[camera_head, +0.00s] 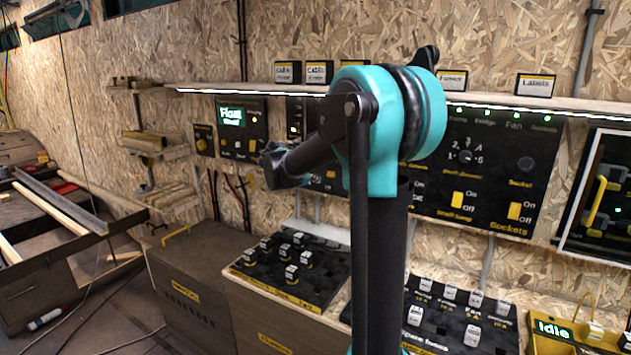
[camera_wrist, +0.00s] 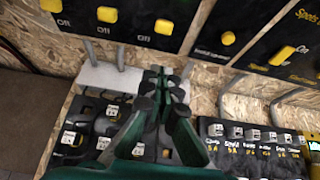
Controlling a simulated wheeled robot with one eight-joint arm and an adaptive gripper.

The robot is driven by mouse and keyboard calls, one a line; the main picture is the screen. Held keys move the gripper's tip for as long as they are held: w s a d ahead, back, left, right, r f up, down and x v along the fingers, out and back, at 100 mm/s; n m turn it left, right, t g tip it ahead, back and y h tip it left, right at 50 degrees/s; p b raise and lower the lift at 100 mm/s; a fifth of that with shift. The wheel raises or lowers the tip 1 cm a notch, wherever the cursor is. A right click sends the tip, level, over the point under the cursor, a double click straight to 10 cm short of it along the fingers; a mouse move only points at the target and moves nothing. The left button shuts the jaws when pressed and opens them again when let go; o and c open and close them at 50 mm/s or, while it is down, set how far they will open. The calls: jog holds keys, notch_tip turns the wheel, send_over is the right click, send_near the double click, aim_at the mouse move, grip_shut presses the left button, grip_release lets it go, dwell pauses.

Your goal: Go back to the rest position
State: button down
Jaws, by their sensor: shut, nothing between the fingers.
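My gripper (camera_wrist: 163,84) is in the lower middle of the wrist view, its dark fingers closed together with nothing between them. It points toward the lower edge of the wall panels, above a black board of white-topped blocks. In the head view my teal and black arm stands in the middle and reaches left toward the wall. The gripper's fingertips cannot be made out clearly there. The arm hides part of the wall panels and of the bench behind it.
Black switch panels (camera_head: 486,165) with yellow switches line the chipboard wall under a shelf (camera_head: 500,98) with small label boxes. Below are a block board (camera_head: 290,268) and a second board (camera_head: 460,315). Wooden cabinets (camera_head: 185,295) stand below left. A workbench (camera_head: 60,225) is far left.

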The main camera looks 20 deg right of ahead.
jog(key=s+a+f+m+g+y, duration=0.1)
jog(key=s+a+f+m+y, duration=0.1)
jog(key=s+f+m, duration=0.6)
jog(key=s+a+f+m+g+y, duration=0.1)
jog(key=s+f+m, duration=0.7)
jog(key=s, duration=0.8)
jog(key=s+a+f+m+g+y, duration=0.2)
jog(key=s+a+f+m+y, duration=0.2)
jog(key=s+f+m, duration=0.5)
jog(key=s+m+y, duration=0.1)
jog(key=s+m, duration=0.1)
jog(key=s, duration=0.2)
jog(key=shift+a, duration=0.1)
